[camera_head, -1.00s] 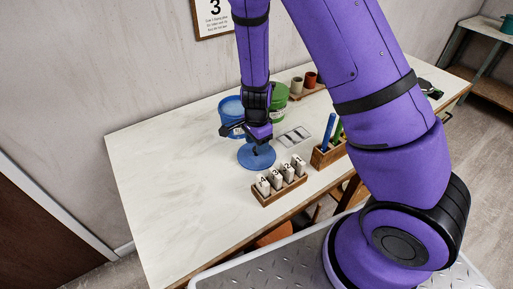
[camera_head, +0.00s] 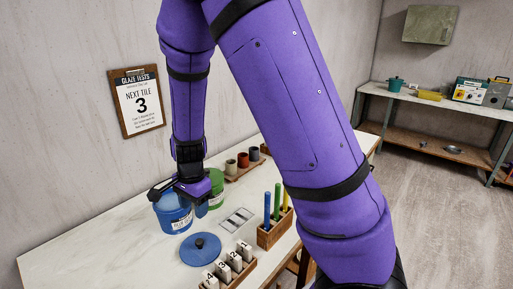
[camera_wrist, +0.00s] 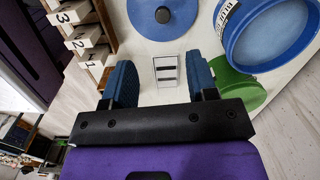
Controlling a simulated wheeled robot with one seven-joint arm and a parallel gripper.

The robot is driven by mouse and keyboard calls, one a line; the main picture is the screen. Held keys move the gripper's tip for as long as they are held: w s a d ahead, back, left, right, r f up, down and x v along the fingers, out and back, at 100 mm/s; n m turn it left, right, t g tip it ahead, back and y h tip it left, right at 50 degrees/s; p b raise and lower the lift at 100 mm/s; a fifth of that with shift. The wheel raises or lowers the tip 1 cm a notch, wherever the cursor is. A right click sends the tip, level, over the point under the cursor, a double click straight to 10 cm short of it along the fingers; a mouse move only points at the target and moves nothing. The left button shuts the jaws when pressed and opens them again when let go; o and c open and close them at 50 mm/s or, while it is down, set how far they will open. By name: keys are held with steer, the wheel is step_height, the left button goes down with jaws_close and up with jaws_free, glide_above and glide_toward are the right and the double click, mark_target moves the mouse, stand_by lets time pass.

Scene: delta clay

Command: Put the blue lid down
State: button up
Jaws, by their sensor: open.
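The blue lid (camera_head: 200,249) lies flat on the white table with its dark knob up, in front of the blue bucket (camera_head: 173,214). The lid also shows at the top of the wrist view (camera_wrist: 163,14), apart from my fingers. The bucket stands upright and uncovered, its open top clear in the wrist view (camera_wrist: 270,30). My gripper (camera_head: 196,206) is above the table by the blue and green buckets, clear of the lid. In the wrist view my gripper (camera_wrist: 161,85) has its two fingers wide apart with nothing between them.
A green bucket (camera_head: 216,188) stands beside the blue one. A rack of numbered white tiles (camera_head: 228,268), a flat plate with dark slots (camera_head: 238,219) and a wooden holder of coloured sticks (camera_head: 274,232) stand nearby. Small cups (camera_head: 243,160) are at the back. The table's left part is clear.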

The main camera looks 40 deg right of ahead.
steer(key=s+d+r+n+t+y, duration=0.1)
steer(key=s+r+n, duration=0.3)
steer(key=r, duration=0.4)
steer(key=s+d+r+n+t+y, duration=0.1)
steer(key=s+d+r+n, duration=0.2)
steer(key=r, duration=0.6)
steer(key=s+d+r+n+t+h, duration=0.1)
steer(key=s+r+n, duration=0.2)
steer(key=s, duration=0.4)
steer(key=s+d+r+n+t+h, duration=0.1)
steer(key=s+d+r+n+t, duration=0.1)
steer(key=s+r+n, duration=0.2)
steer(key=s+r, duration=0.2)
steer(key=s, duration=0.2)
steer(key=shift+s+r+n+h, duration=0.15)
steer(key=shift+r+n+h, duration=0.05)
steer(key=shift+n+h, duration=0.1)
